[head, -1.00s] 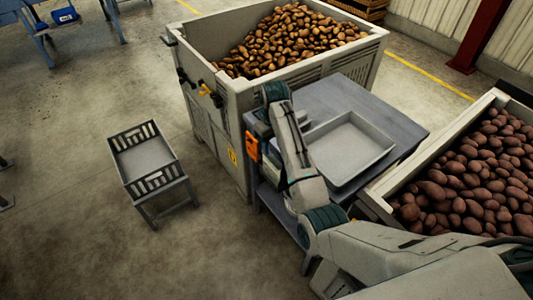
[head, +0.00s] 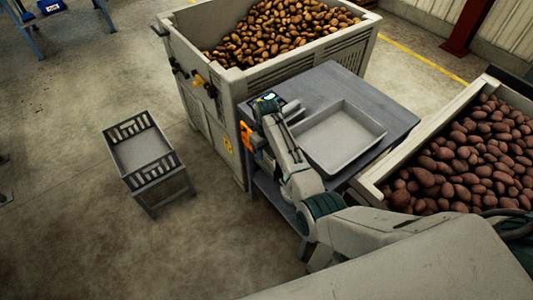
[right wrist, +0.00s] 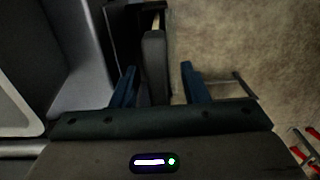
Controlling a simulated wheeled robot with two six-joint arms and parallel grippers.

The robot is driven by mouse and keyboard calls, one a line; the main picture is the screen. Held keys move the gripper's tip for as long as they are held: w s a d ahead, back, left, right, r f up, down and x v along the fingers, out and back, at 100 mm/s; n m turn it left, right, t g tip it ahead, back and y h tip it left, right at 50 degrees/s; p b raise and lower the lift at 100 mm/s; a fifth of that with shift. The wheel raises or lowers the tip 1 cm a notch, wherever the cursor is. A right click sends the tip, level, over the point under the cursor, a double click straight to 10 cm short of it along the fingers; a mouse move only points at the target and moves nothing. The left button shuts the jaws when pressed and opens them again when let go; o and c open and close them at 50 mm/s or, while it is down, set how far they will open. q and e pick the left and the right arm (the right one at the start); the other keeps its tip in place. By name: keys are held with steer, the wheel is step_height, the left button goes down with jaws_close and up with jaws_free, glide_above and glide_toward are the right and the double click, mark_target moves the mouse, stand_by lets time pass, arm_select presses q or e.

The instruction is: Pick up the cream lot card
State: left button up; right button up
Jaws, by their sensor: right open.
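I cannot make out the cream lot card for sure in either view. My right gripper (right wrist: 159,85) shows in the right wrist view with its two blue fingers apart. A grey upright block (right wrist: 154,55) stands between the fingers, with a pale strip beside it that I cannot identify. In the head view my right arm reaches to the left edge of the grey table (head: 385,103), and its fingers are hidden there. My left gripper is in neither view.
A grey tray (head: 340,160) lies on the table, just right of my arm. An orange item (head: 247,136) is at the table's left side. A potato bin (head: 300,83) stands behind, another bin (head: 366,190) on the right. A slatted stand (head: 150,174) is on open floor.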

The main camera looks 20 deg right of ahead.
steer(key=shift+f, duration=0.1)
jaws_close()
